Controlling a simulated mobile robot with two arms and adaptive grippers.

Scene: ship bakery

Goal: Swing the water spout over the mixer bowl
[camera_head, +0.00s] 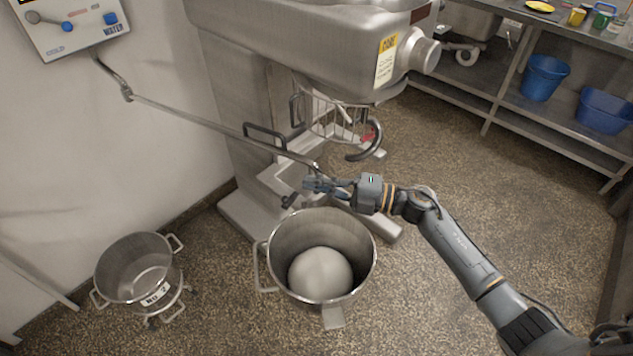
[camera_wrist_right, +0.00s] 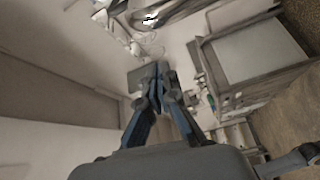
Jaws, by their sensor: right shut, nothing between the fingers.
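The water spout (camera_head: 215,124) is a long thin metal pipe. It runs from the wall by the water panel, across the front of the mixer, to an end beside my right gripper. The mixer bowl (camera_head: 366,262) is a steel bowl on the floor with a pale ball of dough (camera_head: 320,274) inside. In the head view the spout's end appears just beyond the bowl's back rim; its exact height is unclear. My right gripper (camera_head: 312,185) is shut and empty, close to the spout's end; I cannot tell whether they touch. Its shut fingers show in the wrist view (camera_wrist_right: 155,80). My left gripper is out of view.
The mixer (camera_head: 300,40) stands behind the bowl, with its hook (camera_head: 368,153) and wire guard hanging above. A smaller bowl (camera_head: 136,268) on wheels stands at left. The water panel (camera_head: 75,25) is on the wall. A shelf with blue tubs (camera_head: 545,78) is at right.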

